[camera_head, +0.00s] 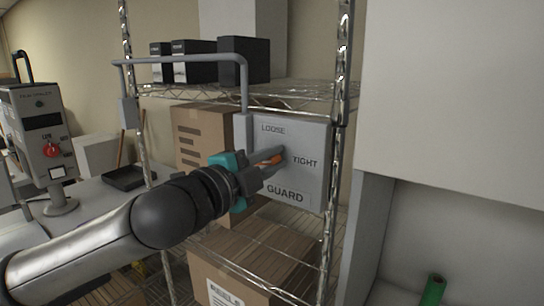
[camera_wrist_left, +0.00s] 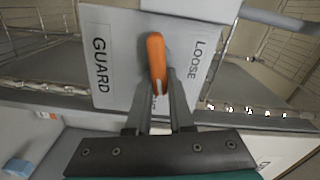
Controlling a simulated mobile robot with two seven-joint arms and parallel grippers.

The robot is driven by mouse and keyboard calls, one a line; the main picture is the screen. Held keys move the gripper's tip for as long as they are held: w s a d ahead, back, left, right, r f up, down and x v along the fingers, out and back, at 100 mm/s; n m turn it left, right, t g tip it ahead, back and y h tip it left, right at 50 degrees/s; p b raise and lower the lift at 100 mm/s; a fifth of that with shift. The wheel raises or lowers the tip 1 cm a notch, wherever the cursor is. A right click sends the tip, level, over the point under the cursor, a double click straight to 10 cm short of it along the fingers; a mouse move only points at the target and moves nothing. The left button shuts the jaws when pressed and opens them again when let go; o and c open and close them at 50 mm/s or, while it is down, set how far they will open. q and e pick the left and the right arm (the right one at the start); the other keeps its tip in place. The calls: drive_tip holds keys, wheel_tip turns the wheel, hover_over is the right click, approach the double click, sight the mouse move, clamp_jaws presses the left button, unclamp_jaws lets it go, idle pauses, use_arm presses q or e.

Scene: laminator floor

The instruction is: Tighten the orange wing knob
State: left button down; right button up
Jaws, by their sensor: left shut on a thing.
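The orange wing knob (camera_head: 270,160) sits on a grey panel (camera_head: 306,187) with labels LOOSE at the top, TIGHT at the right and GUARD at the bottom. My left gripper (camera_head: 272,163) comes in from the left and is shut on the knob. In the left wrist view the orange knob (camera_wrist_left: 156,62) shows between the two fingers of the gripper (camera_wrist_left: 158,88); its far end sticks out past the fingertips. The fingers hide part of the knob and most of the TIGHT label there. My right gripper is not in view.
A wire shelf rack (camera_head: 335,150) surrounds the panel, with black boxes (camera_head: 245,60) above and cardboard boxes (camera_head: 205,132) behind and below. A grey bent pipe (camera_head: 180,60) runs above my left arm. A control box with a red knob (camera_head: 52,150) stands at left.

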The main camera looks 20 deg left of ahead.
use_arm(q)
drive_tip(key=shift+w+a+f+m, duration=0.15)
drive_tip(key=shift+f+m, duration=0.3)
drive_tip(key=shift+m, duration=0.95)
drive_tip(key=c, duration=0.8)
unclamp_jaws()
drive_tip(key=shift+a+r, duration=0.1)
drive_tip(key=shift+r, duration=0.1)
